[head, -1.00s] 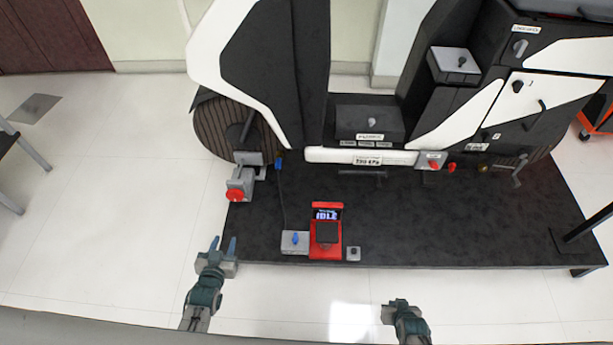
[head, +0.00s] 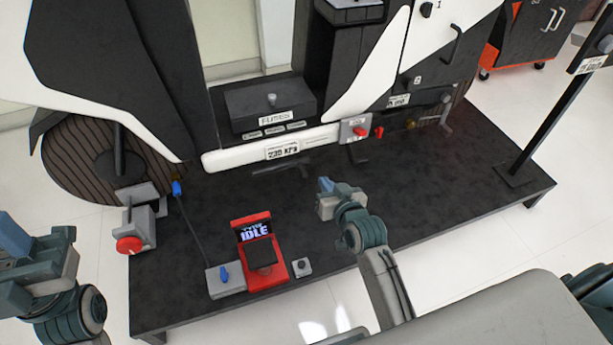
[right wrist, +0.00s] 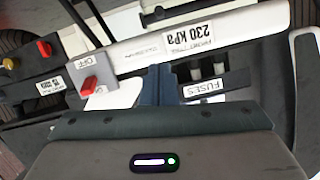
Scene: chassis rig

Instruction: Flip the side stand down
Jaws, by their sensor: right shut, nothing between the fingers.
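A thin dark bar (head: 285,167) juts out low under the white side panel of the vehicle (head: 270,148). It may be the side stand, but no label confirms this. The bar also shows at the top of the right wrist view (right wrist: 190,10). My right gripper (head: 326,185) is shut and empty, in front of the panel and to the right of the bar in the head view. Its blue fingers (right wrist: 160,84) are together and apart from the bar in the wrist view. My left gripper (head: 14,236) is at the left edge, partly cut off, holding nothing visible.
A red device reading IDLE (head: 260,255), a grey box with a blue lever (head: 226,279) and a small button box (head: 302,267) sit on the dark platform (head: 440,200). A red switch (head: 360,131) is on the panel's right. A red knob (head: 129,244) is at left.

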